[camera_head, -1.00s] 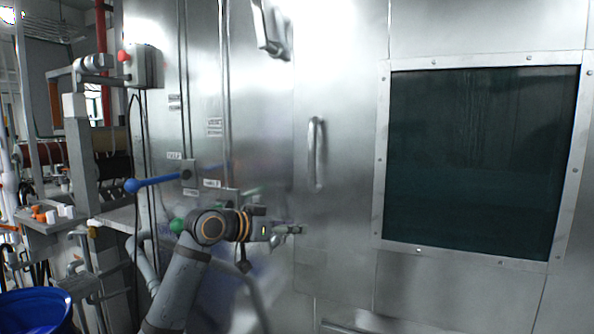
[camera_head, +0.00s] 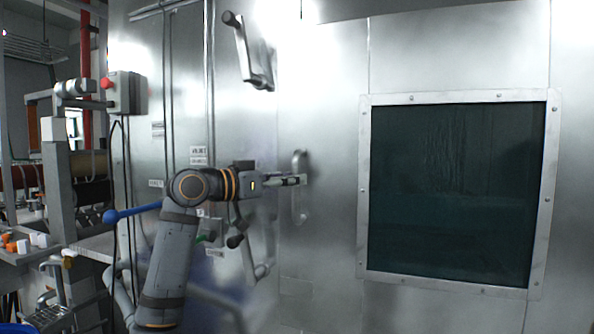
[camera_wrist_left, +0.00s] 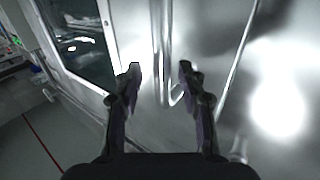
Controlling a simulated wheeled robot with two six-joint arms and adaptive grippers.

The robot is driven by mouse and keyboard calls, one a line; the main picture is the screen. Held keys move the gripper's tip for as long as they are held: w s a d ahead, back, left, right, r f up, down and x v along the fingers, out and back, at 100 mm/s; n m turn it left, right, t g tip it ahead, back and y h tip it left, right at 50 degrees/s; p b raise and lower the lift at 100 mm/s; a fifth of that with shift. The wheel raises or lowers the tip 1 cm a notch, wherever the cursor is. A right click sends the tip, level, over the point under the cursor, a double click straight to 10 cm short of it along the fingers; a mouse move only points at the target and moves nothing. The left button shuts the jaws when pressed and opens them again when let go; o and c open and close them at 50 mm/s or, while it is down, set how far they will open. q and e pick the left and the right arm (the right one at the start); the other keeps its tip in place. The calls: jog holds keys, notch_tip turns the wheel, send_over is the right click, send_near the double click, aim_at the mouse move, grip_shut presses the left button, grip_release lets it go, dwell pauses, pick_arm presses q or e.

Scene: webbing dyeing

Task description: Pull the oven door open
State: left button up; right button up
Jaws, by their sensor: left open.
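The oven door (camera_head: 330,60) is a tall brushed-steel panel with a dark framed window (camera_head: 450,190). It looks flush with the steel wall, so it appears closed. Its upright bar handle (camera_head: 299,160) stands left of the window. My left gripper (camera_head: 302,180) is at the handle's height, in front of its lower part and partly covering it. In the left wrist view the fingers (camera_wrist_left: 158,70) are open, and the handle bar (camera_wrist_left: 160,35) runs between them in the picture. I cannot tell whether they touch it. My right gripper is out of view.
A latch-like lever (camera_head: 245,50) sits on the steel above and left of the handle. A control box with a red button (camera_head: 125,92) and a blue-handled lever (camera_head: 132,211) are at the left. The floor (camera_wrist_left: 45,130) beside the oven looks clear.

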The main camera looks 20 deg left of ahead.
pick_arm(q)
jog(key=shift+x, duration=1.2)
jog(key=shift+a, duration=0.1)
jog(key=shift+c, duration=0.2)
grip_shut()
jog(key=shift+w+f, duration=0.1)
jog(key=shift+w, duration=0.05)
